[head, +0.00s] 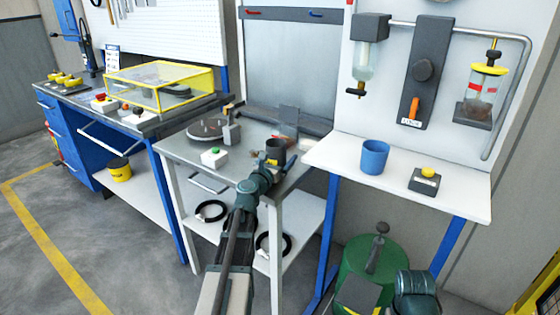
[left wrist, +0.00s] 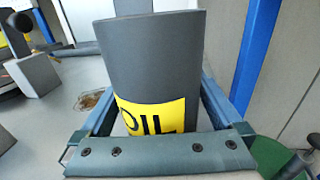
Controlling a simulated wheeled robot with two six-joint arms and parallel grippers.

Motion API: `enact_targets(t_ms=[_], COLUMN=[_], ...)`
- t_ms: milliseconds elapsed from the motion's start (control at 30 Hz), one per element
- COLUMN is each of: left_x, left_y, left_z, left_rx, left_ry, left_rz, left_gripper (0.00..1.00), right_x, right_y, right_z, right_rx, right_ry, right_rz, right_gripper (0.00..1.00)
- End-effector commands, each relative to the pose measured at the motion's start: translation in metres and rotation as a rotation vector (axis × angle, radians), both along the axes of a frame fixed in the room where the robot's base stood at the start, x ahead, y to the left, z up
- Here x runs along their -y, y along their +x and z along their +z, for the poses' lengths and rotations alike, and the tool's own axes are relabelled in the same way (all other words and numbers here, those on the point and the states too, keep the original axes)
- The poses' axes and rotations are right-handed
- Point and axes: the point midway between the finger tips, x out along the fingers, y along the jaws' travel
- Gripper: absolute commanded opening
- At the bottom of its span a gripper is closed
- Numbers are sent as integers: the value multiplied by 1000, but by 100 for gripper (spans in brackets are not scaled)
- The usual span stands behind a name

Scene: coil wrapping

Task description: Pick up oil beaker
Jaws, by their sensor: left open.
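The oil beaker (left wrist: 150,60) is a dark grey cylinder with a yellow label reading "OIL", upright in the left wrist view. It also shows in the head view (head: 276,147) on the grey metal worktable near its right side. My left gripper (head: 279,164) is at the beaker, with a finger on either side of it. The jaws are open; I cannot tell whether either finger touches the beaker. The lower part of the beaker is hidden by my gripper.
A turntable-like disc (head: 208,129) and a white box with a green button (head: 214,157) are on the same table. A white shelf to the right holds a blue cup (head: 374,157) and a yellow-button box (head: 425,180). A green drum (head: 362,275) stands below.

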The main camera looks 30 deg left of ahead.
Motion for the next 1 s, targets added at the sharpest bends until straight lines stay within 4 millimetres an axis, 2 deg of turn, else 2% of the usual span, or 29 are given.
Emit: enact_targets(t_ms=[133,600,667,1000], left_x=[0,0,0,0], left_y=[-1,-1,-1,-1], left_z=[0,0,0,1], left_rx=[0,0,0,0], left_ry=[0,0,0,0], left_rz=[1,0,0,0], left_gripper=[100,15,6,6], right_x=[0,0,0,0], right_y=[0,0,0,0], right_z=[0,0,0,1], right_rx=[0,0,0,0], right_ry=[0,0,0,0], right_rz=[0,0,0,0], right_gripper=[50,50,50,50])
